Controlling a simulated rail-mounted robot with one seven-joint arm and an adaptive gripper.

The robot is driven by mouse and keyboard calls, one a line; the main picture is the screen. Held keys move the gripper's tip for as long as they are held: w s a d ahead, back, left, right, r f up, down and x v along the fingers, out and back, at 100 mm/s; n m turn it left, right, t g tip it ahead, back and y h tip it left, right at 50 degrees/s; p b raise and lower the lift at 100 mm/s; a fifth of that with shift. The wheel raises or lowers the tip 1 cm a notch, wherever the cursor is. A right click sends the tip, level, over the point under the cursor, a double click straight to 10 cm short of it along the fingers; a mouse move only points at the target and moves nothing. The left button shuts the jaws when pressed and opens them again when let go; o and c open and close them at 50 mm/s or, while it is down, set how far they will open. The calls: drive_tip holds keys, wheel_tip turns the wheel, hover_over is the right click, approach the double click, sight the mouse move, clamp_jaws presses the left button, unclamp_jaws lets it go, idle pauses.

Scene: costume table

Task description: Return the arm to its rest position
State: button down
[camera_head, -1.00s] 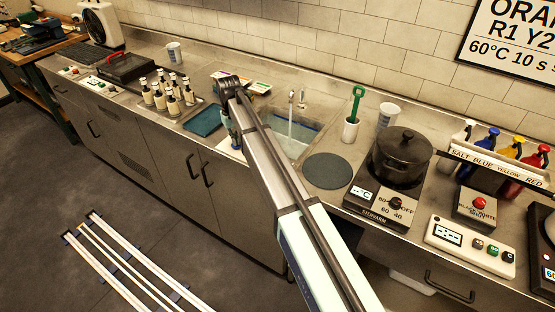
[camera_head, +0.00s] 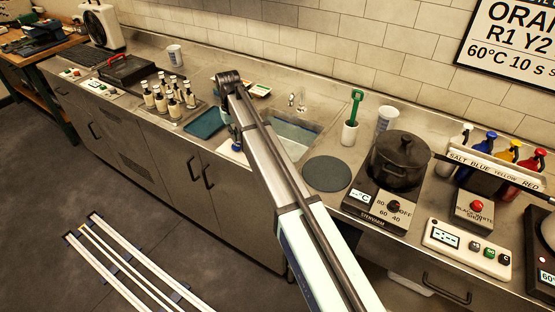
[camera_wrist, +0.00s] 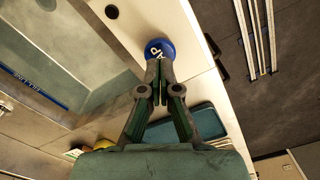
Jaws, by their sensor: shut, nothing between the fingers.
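My arm reaches over the counter beside the sink (camera_head: 296,138). My gripper is shut and empty, with its fingertips together in the wrist view (camera_wrist: 159,98). In the head view my gripper (camera_head: 237,143) points down at the counter's front part, left of the sink. A round blue knob (camera_wrist: 162,46) with partly hidden white letters ending in "AP" lies just beyond the fingertips; I cannot tell whether they touch it. The faucet (camera_head: 292,100) stands behind the sink, and no stream shows below it.
A teal tray (camera_head: 205,122) and several bottles (camera_head: 162,101) stand left of my gripper. A dark round mat (camera_head: 327,173), a green-handled tool in a cup (camera_head: 350,132) and a black pot (camera_head: 400,160) stand to the right. White floor rails (camera_head: 125,265) lie in front.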

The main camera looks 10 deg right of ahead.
drive_tip(key=shift+r+p, duration=0.3)
drive_tip(key=shift+r, duration=0.6)
